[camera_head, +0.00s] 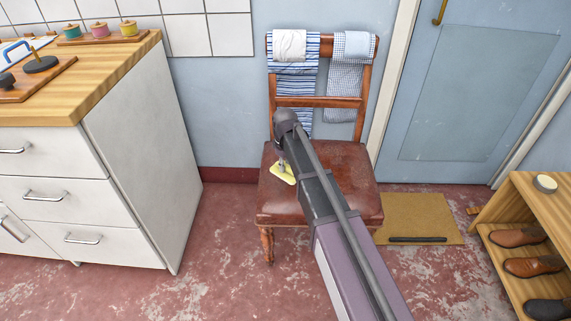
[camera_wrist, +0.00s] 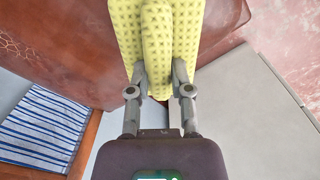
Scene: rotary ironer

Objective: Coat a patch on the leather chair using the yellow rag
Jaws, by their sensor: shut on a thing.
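The leather chair (camera_head: 332,160) stands against the blue wall, with a wooden frame and a worn brown seat. My gripper (camera_head: 281,165) is over the left part of the seat and is shut on the yellow rag (camera_head: 284,175). In the wrist view my gripper (camera_wrist: 160,80) pinches a raised fold of the yellow rag (camera_wrist: 128,25). The rag lies flat at or just above the brown leather seat (camera_wrist: 60,45); I cannot tell if it touches. A patch of fine cracks (camera_wrist: 18,48) shows on the leather at the left of the wrist view. My arm hides part of the seat.
Striped (camera_head: 295,85) and checked (camera_head: 345,80) cloths hang on the chair's back. A white drawer cabinet (camera_head: 140,150) stands at the left. A shoe shelf (camera_head: 520,205) with a round tin (camera_head: 545,183) stands at the right. A tan mat (camera_head: 425,215) lies before the door.

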